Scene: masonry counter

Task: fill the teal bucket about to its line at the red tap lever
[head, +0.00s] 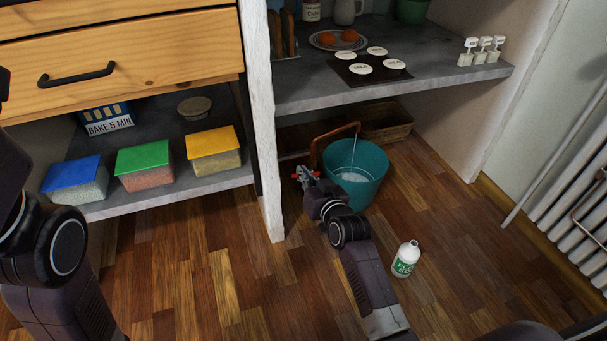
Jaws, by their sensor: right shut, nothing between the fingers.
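The teal bucket (369,182) stands on the wood floor under the right-hand counter. A brown curved spout (333,134) arches over its left rim, and a thin pale stream (354,152) falls from its end into the bucket. A pale patch of water (353,177) shows inside; I cannot make out a fill line. My right gripper (304,177) is shut and empty, just left of the bucket. Small red parts show at its fingertips, where the red tap lever seems to be; contact cannot be told. My left arm is at the left edge; its gripper is out of view.
A white and green bottle (404,260) stands on the floor beside my right forearm. A wicker basket (386,122) is behind the bucket. A white post (262,120) is left of my right gripper. The middle floor is clear.

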